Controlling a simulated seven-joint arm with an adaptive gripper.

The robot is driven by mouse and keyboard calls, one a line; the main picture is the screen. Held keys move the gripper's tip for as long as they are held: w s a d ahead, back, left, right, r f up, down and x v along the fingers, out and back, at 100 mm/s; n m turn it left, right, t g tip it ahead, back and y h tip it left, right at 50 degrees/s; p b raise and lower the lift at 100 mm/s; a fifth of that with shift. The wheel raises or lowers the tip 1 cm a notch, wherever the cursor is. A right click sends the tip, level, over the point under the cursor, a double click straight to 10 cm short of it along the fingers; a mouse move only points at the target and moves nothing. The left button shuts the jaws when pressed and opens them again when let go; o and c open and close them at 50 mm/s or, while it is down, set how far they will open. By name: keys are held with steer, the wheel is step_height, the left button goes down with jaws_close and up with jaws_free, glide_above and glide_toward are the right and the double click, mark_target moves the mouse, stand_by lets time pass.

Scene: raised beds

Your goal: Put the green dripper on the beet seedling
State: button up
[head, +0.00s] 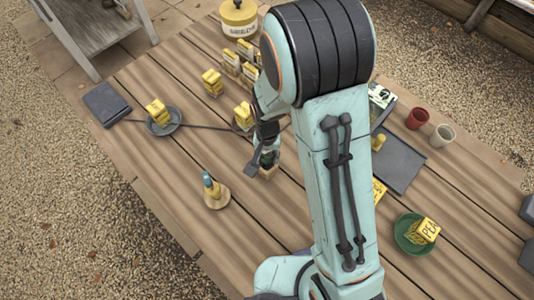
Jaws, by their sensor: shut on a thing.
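My gripper (266,160) is low over the middle of the wooden table, pointing down and shut on a small dark green thing, which looks like the green dripper; the fingers hide most of it. A small tan wooden piece (268,173) shows just below the fingertips; I cannot tell whether they touch. Yellow labelled blocks stand around: one (157,111) on a dark saucer (176,124), one (212,82) behind it, and one (243,115) beside my arm. Their labels are too small to read, so I cannot tell which is the beet seedling.
A blue-topped yellow thing (211,186) stands on a round wooden coaster (218,202). A dark line crosses the table from a dark box (106,103). Right are a grey tray (402,165), red cup (417,118), pale cup (442,137) and green saucer (402,240). Front left is clear.

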steer(key=shift+f, duration=0.1)
steer(key=o, duration=0.9)
steer(key=shift+o, duration=0.2)
step_height(320, 180, up, 12)
steer(key=shift+r, duration=0.15)
steer(key=s+d+r+n, duration=0.1)
steer(key=s+d+r, duration=0.2)
steer(key=s, duration=0.5)
steer(key=s+d+r+n, duration=0.1)
steer(key=s+d+r, duration=0.2)
steer(key=s, duration=0.5)
steer(key=shift+s+d+y, duration=0.15)
steer(key=shift+d+y, duration=0.25)
steer(key=shift+d, duration=0.4)
steer(key=shift+r, duration=0.1)
